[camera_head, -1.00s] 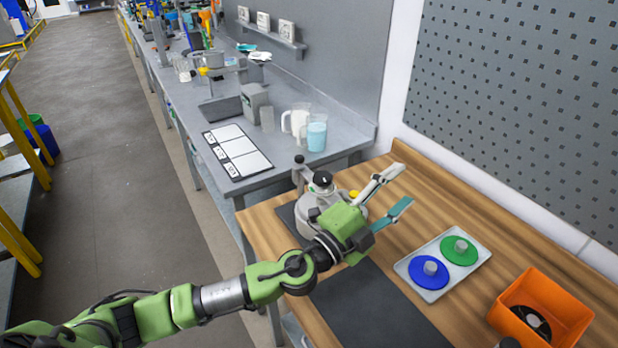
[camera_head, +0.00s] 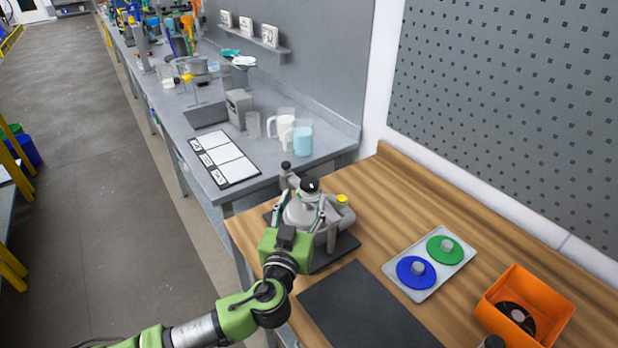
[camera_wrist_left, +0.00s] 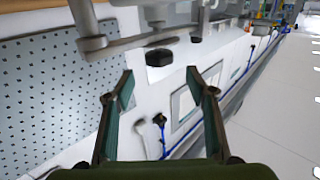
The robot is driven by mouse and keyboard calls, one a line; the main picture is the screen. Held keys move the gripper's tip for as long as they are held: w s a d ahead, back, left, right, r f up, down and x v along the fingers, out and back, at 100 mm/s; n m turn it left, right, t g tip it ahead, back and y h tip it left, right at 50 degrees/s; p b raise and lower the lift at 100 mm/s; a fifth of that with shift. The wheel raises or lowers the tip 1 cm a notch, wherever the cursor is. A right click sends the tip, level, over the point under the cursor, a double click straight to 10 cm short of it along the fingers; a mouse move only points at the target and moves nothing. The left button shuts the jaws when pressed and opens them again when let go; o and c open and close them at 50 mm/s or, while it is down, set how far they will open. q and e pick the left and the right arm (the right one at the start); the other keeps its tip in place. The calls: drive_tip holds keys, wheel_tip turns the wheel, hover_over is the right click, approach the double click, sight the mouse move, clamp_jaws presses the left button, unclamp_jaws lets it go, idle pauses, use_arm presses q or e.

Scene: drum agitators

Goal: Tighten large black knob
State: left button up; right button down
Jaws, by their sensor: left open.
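A grey drum machine (camera_head: 298,213) stands on a dark mat on the wooden bench. A black knob (camera_head: 309,184) sits on its top, and a smaller dark knob (camera_head: 286,166) is on a post behind it. My left gripper (camera_head: 305,208) is at the machine's near side, its fingers spread and partly overlapping the machine. In the left wrist view the open, empty fingers (camera_wrist_left: 161,80) point at a black knob (camera_wrist_left: 159,57) just beyond the tips, roughly centred between them. I cannot tell whether they touch it. My right gripper is not in view.
A yellow cap (camera_head: 342,198) is on the machine's right side. A tray (camera_head: 408,292) with blue and green discs lies to the right, beside an orange bin (camera_head: 553,318). A dark mat (camera_head: 360,308) in front is bare. A grey bench with jugs stands behind.

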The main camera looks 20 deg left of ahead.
sight(307, 188)
use_arm(q)
drive_tip(key=w, duration=0.2)
drive_tip(key=w+p, duration=0.1)
drive_tip(key=w, duration=0.2)
drive_tip(key=w+p, duration=0.1)
drive_tip(key=w, duration=0.1)
drive_tip(key=shift+w+a, duration=0.35)
drive_tip(key=shift+w, duration=0.05)
drive_tip(key=c, duration=1.1)
